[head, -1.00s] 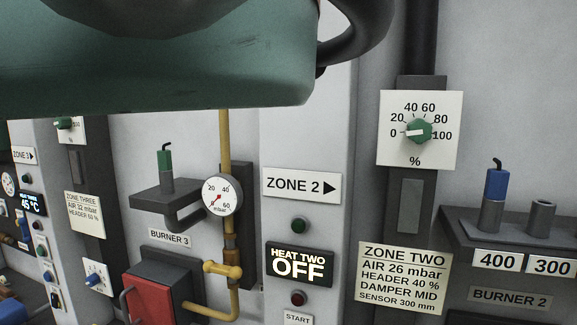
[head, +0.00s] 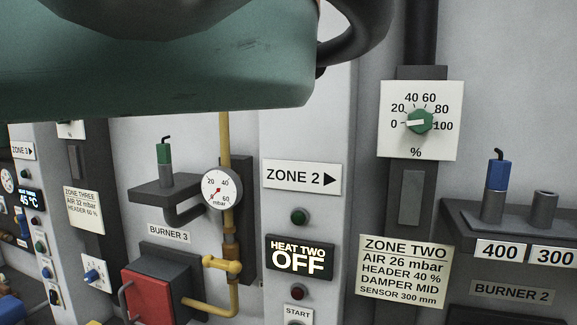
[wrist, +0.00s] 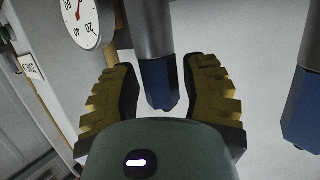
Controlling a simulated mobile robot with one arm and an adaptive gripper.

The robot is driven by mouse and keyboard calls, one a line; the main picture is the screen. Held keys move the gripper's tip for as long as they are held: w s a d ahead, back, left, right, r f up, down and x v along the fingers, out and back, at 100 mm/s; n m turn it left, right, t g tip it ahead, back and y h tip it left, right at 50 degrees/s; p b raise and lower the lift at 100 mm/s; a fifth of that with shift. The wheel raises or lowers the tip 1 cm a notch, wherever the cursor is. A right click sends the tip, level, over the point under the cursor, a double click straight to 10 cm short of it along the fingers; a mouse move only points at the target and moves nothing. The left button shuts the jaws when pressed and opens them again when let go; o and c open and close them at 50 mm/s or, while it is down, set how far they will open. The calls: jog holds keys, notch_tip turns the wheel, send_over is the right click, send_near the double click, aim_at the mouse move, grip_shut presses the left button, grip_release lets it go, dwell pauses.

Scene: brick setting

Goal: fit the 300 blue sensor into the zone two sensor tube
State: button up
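In the wrist view my gripper (wrist: 162,80) is open, its yellow ribbed fingers on both sides of a blue sensor head (wrist: 159,84), with a narrow gap on each side. The sensor's grey shaft or holder (wrist: 152,28) runs to the top edge. A second blue head (wrist: 303,108) hangs on a grey cylinder at the right. I cannot read lengths there. In the head view a blue sensor (head: 498,177) stands upright in the holder labelled 400; the holder labelled 300 (head: 543,212) has no blue head. My gripper is not in the head view. I cannot identify the zone two tube.
The zone two card (head: 403,272) reads sensor 300 mm. A green-knobbed dial (head: 420,122) is above it. A dark shelf (head: 460,228) carries the holders. A yellow pipe and gauge (head: 222,188) stand at the left. The wrist view shows another gauge (wrist: 82,20), upside down.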

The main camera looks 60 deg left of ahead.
jog(key=shift+o, duration=0.5)
jog(key=v, duration=0.5)
jog(key=shift+d+r, duration=0.1)
jog(key=shift+v, duration=1.2)
